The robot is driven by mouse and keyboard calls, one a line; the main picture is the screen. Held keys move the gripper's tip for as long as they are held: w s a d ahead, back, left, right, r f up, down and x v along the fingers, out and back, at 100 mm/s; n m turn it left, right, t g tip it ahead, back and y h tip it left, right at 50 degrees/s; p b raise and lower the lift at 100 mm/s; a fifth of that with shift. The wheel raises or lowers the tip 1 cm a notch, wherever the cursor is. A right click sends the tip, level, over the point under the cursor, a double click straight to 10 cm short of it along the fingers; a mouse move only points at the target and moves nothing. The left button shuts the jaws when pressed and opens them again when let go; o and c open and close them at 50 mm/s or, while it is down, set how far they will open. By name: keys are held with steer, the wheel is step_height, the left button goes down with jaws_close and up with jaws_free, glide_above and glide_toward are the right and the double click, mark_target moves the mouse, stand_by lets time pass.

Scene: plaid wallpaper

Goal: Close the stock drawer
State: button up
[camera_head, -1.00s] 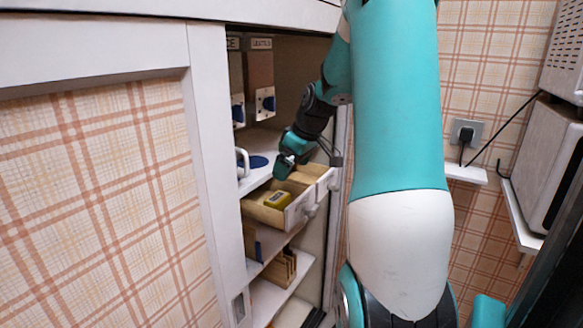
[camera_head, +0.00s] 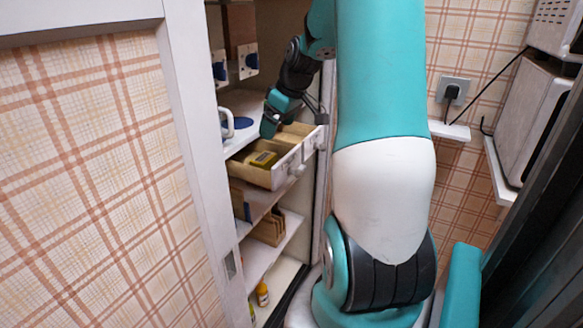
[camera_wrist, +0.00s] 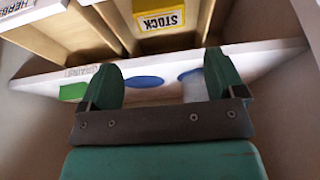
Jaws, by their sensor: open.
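The stock drawer (camera_head: 287,170) stands pulled out from the cabinet, with a pale front and a round knob. A yellow box (camera_head: 262,159) lies in it; in the wrist view the yellow box (camera_wrist: 160,18) reads "STOCK". A second drawer (camera_head: 313,140) beside it is also out. My gripper (camera_head: 268,128) is above the rear of the drawers, near the shelf, and holds nothing. Whether a finger touches a drawer cannot be told.
A shelf with a white mug (camera_head: 227,124) and a blue disc (camera_head: 242,123) is left of my gripper. A wooden rack (camera_head: 268,228) and a small yellow bottle (camera_head: 262,293) are on shelves below. The cabinet's side post (camera_head: 200,150) borders the opening.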

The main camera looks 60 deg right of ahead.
steer(key=shift+s+d+f, duration=0.15)
steer(key=shift+s+d, duration=0.05)
steer(key=shift+s, duration=0.15)
steer(key=c, duration=0.3)
steer(key=s+d+n, duration=0.1)
steer(key=s, duration=0.1)
steer(key=s+d+f+n+y, duration=0.1)
steer(key=s+n, duration=0.1)
steer(key=s+d+f+n+p, duration=0.1)
steer(key=s+n, duration=0.1)
steer(key=s, duration=0.1)
steer(key=shift+f+y, duration=0.2)
steer(key=shift+y, duration=0.1)
steer(key=c, duration=1.1)
steer(key=s+n, duration=0.3)
steer(key=s+f+n+t+y, duration=0.1)
steer(key=s+n, duration=0.2)
steer(key=s, duration=0.1)
steer(key=s+n+y+p, duration=0.1)
steer(key=s+n, duration=0.2)
steer(key=shift+s+d+f+t, duration=0.3)
steer(key=shift+s+f+t, duration=0.05)
steer(key=shift+f+t, duration=0.05)
jaws_close()
steer(key=w+a+f+p, duration=0.3)
steer(key=w+f, duration=0.4)
steer(key=w, duration=0.2)
steer(key=shift+f+n+p, duration=0.15)
steer(key=shift+n+p, duration=0.15)
